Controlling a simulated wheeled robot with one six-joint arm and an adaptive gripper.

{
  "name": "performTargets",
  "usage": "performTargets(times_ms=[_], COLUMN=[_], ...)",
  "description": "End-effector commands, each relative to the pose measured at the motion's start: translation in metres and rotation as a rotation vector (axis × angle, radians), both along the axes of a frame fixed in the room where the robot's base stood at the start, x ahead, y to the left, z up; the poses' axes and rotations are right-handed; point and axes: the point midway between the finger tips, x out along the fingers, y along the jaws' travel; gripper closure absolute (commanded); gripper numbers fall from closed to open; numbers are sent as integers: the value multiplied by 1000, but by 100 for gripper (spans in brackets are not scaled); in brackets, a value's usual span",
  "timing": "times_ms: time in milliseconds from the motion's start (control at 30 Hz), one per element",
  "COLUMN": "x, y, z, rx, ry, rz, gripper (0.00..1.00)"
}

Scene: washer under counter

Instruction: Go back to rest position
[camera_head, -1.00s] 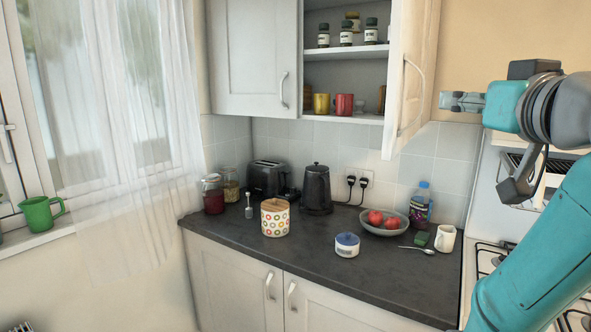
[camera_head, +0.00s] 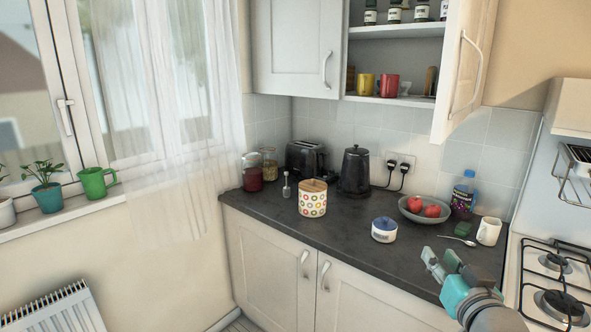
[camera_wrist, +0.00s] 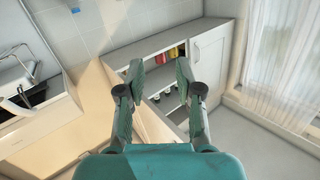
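My gripper (camera_head: 440,263) is at the lower right in the head view, in front of the right part of the dark counter (camera_head: 335,236). In the wrist view its two fingers (camera_wrist: 160,80) stand apart with nothing between them, so it is open and empty. Beyond the fingers, the wrist view shows the open wall cupboard's shelves (camera_wrist: 158,47) with red and yellow mugs. The arm behind the gripper is mostly out of the head view.
The open cupboard door (camera_head: 466,70) hangs over the counter. Near my gripper are a blue-lidded jar (camera_head: 384,232), a bowl of red fruit (camera_head: 411,213), a white mug (camera_head: 489,231) and the gas hob (camera_head: 558,285). The counter's front middle is clear.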

Motion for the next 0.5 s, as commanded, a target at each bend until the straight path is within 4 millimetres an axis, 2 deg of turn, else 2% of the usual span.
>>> performTargets(times_ms=[33,100,267,500], x=[-5,-12,-33,-77], y=[4,7,17,31], z=[-22,-45,-95,-164], rx=[5,8,12,9], ry=[15,21,36,61], rz=[1,-2,-5,-9], gripper=[65,65,65,65])
